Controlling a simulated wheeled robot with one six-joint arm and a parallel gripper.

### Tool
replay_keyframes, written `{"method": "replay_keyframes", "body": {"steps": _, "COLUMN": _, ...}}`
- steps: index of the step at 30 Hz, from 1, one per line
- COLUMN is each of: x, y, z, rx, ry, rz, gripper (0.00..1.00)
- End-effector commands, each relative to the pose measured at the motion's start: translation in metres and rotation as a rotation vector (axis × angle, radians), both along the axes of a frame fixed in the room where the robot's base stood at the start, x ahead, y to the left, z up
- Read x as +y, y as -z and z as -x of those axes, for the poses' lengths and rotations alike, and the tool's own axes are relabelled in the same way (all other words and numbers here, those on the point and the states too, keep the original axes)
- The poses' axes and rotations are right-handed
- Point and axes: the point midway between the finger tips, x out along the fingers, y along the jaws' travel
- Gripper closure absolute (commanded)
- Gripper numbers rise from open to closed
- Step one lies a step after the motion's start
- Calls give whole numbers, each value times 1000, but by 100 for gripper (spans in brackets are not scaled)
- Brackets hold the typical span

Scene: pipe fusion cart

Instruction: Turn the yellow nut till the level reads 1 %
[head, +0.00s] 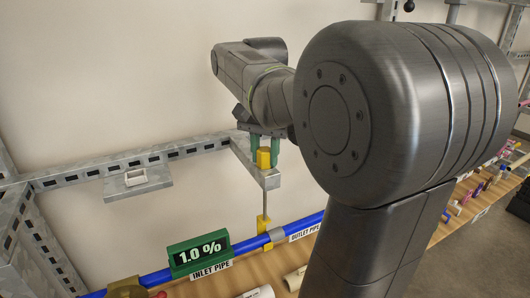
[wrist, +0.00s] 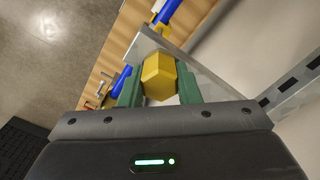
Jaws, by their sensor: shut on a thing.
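The yellow nut (wrist: 158,77) sits between the two green fingers of my gripper (wrist: 160,88) in the wrist view. My gripper is shut on it. In the head view the nut (head: 264,158) shows at the top of a grey bracket, with my gripper (head: 265,150) coming down on it from above. A thin rod runs down from the bracket to a yellow fitting (head: 264,224) at the blue pipe (head: 300,225). The green level display (head: 198,253) reads 1.0 %, above an INLET PIPE label.
A slotted metal rail (head: 120,165) runs along the wall, with a small shelf (head: 138,183) holding a white piece. A wooden bench (head: 240,278) carries the pipes. Several small colored parts stand at the right. My arm hides much of the right side.

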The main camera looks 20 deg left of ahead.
Motion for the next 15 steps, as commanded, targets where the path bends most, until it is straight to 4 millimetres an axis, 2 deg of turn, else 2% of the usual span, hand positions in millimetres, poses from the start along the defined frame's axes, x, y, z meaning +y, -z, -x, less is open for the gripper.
{"method": "replay_keyframes", "body": {"steps": 1, "x": 0, "y": 0, "z": 0, "rx": 1, "ry": 1, "rz": 0, "gripper": 64}}
{"method": "replay_keyframes", "body": {"steps": 3, "x": 0, "y": 0, "z": 0, "rx": 0, "ry": 1, "rz": 0, "gripper": 50}}
{"method": "replay_keyframes", "body": {"steps": 4, "x": 0, "y": 0, "z": 0, "rx": 0, "ry": 1, "rz": 0, "gripper": 48}}
{"method": "replay_keyframes", "body": {"steps": 15, "x": 0, "y": -6, "z": 0, "rx": -2, "ry": 1, "rz": -2, "gripper": 48}}
